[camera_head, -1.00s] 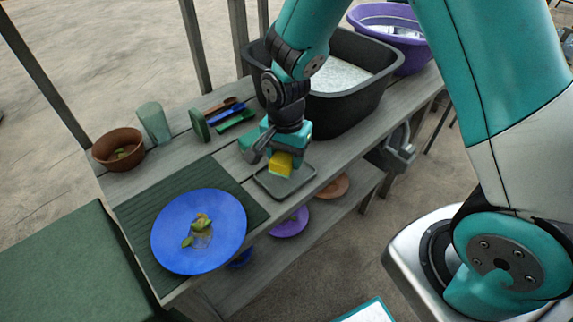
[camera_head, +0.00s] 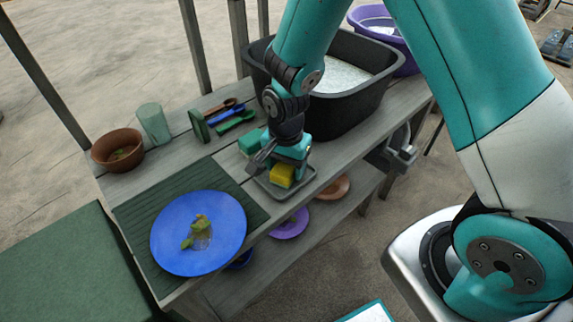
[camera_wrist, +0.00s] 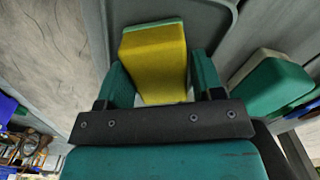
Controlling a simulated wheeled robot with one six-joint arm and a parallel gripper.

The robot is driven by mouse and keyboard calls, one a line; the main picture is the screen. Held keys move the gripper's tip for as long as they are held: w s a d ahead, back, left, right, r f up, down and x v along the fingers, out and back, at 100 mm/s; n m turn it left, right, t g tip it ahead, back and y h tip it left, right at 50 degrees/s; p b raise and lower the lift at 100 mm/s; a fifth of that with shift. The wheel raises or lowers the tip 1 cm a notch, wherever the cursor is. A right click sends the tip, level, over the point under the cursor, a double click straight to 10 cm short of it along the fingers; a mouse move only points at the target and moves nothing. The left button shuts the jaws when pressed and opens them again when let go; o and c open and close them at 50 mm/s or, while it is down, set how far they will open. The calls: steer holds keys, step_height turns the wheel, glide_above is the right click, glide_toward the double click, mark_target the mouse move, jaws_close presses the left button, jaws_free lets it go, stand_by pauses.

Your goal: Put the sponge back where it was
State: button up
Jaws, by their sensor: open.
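The yellow sponge (camera_head: 281,175) with a green layer is at the grey tray (camera_head: 268,190) near the table's front edge; it appears to rest on it. My gripper (camera_head: 288,167) is right above and around the sponge. In the wrist view the sponge (camera_wrist: 157,62) stands between my two open fingers (camera_wrist: 160,85), with a narrow gap beside the fingers. The sponge's lower side is hidden.
A teal-green block (camera_head: 251,142) lies just left of my gripper. A black basin (camera_head: 345,115) stands close behind it. Left are a blue plate (camera_head: 175,250) on a dark mat, a brown bowl (camera_head: 112,160), a cup (camera_head: 153,123) and colored utensils (camera_head: 228,112).

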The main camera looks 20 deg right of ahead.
mark_target(286, 165)
step_height(286, 165, up, 12)
steer(key=p, duration=0.1)
steer(key=s+a+r+n+y, duration=0.2)
steer(key=s+r+n, duration=0.4)
steer(key=s+n, duration=0.2)
steer(key=s+a+r+n+y, duration=0.2)
steer(key=s+r+n, duration=0.5)
steer(key=s+n, duration=0.2)
steer(key=shift+s+a+r, duration=0.15)
steer(key=shift+s+a, duration=0.15)
steer(key=shift+s, duration=0.6)
step_height(286, 165, up, 8)
steer(key=p, duration=0.8)
